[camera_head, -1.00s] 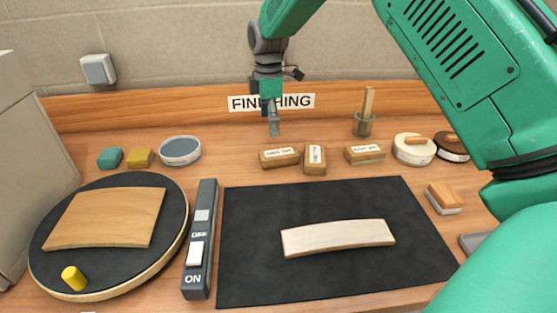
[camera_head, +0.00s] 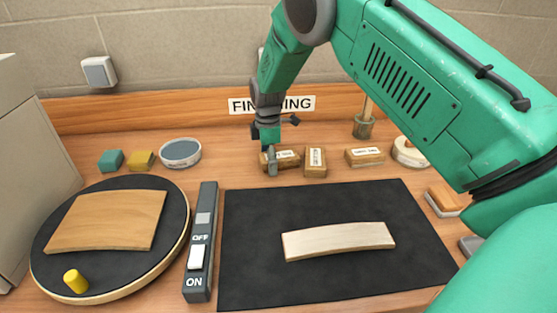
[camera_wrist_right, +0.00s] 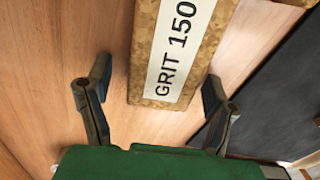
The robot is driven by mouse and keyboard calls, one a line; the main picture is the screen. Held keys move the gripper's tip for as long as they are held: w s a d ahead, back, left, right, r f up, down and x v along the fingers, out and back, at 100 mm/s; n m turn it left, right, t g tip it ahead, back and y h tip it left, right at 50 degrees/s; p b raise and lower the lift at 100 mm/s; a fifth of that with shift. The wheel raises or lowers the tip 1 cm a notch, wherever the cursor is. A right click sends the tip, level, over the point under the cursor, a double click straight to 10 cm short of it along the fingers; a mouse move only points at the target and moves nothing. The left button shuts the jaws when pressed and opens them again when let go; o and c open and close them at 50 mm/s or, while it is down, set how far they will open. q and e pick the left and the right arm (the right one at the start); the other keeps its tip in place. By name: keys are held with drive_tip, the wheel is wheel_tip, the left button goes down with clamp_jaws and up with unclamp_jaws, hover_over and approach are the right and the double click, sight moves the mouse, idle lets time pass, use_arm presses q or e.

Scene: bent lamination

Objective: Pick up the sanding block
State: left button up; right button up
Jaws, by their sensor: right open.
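A cork sanding block (camera_head: 287,155) with a white label lies at the back of the table, leftmost of three similar blocks. In the right wrist view its label reads GRIT 150 (camera_wrist_right: 175,50). My right gripper (camera_head: 270,165) is low at this block and covers its left part in the head view. In the right wrist view the gripper (camera_wrist_right: 155,80) is open, with one finger on each side of the block and gaps between. Two other labelled cork blocks, a middle one (camera_head: 315,162) and a right one (camera_head: 364,156), lie beside it. My left gripper is not in view.
A black mat (camera_head: 255,270) holds a pale curved wooden strip (camera_head: 338,240). A round turntable (camera_head: 165,252) with a wooden piece (camera_head: 105,220) and a switch box (camera_head: 203,225) are at left. A cup with a brush (camera_head: 363,127) stands behind the blocks.

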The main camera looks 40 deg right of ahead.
drive_tip(key=c, duration=1.4)
drive_tip(key=shift+o, duration=0.2)
drive_tip(key=shift+r, duration=0.15)
wheel_tip(320, 180, up, 10)
drive_tip(key=shift+f, duration=0.1)
drive_tip(key=shift+o, duration=1.1)
